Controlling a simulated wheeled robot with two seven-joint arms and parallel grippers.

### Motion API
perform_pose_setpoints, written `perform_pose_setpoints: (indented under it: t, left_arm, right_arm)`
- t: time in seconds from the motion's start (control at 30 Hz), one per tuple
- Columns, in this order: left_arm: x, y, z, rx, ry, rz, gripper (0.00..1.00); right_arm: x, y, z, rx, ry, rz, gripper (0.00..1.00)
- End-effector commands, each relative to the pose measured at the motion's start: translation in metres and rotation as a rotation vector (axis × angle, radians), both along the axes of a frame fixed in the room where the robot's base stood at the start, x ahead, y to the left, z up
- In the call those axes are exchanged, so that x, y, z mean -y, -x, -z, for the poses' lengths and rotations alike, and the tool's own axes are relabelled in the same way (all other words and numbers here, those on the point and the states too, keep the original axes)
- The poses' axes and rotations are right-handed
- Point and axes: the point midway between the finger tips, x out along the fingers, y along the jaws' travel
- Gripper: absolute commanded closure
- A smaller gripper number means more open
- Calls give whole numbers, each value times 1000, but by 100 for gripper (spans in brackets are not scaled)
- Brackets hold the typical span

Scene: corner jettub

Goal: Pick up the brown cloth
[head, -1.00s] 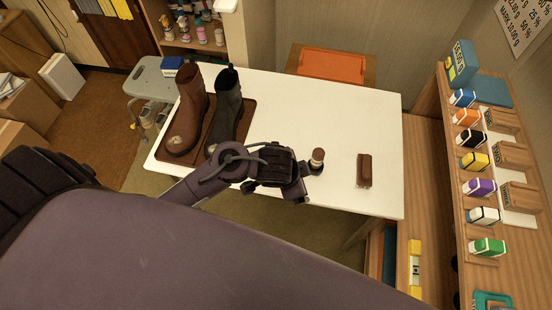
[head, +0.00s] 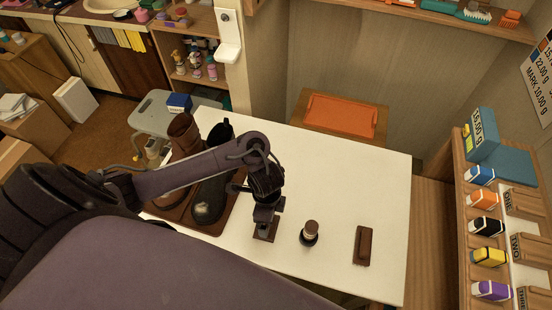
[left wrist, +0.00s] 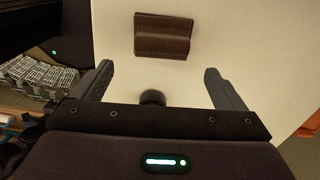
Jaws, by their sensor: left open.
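The brown cloth (head: 266,236) lies on the white table, partly hidden under my left gripper (head: 266,212) in the head view. In the left wrist view it is a folded dark-brown piece (left wrist: 162,36) lying beyond the fingertips. My left gripper, also seen in the left wrist view (left wrist: 158,70), is open and empty, its fingers spread wider than the cloth and not touching it. My right gripper is in neither view.
Boots (head: 210,198) on a brown tray are at left. An orange tray (head: 341,115) is behind; a bottle rack is right.

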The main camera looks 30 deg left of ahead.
Motion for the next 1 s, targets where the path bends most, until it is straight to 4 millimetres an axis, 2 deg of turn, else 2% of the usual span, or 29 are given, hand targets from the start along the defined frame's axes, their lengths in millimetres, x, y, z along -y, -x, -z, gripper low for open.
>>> perform_pose_setpoints:
  t: [0.13,0.33,0.47,0.63,0.8,0.9,1.0]
  left_arm:
    - [-2,2,14,-8,-3,0,7]
    - [-4,1,36,-7,-4,0,7]
    - [-9,1,56,-8,-4,0,7]
    - [-9,0,75,-4,-3,1,7]
    - [-10,0,78,-2,-3,2,7]
    - [-10,0,78,-2,-3,2,7]
    - [-10,0,78,-2,-3,2,19]
  right_arm:
    - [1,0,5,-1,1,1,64]
    - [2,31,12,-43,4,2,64]
    - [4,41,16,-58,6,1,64]
    - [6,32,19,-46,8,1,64]
    - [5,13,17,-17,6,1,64]
    - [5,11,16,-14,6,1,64]
    - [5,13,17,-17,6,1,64]
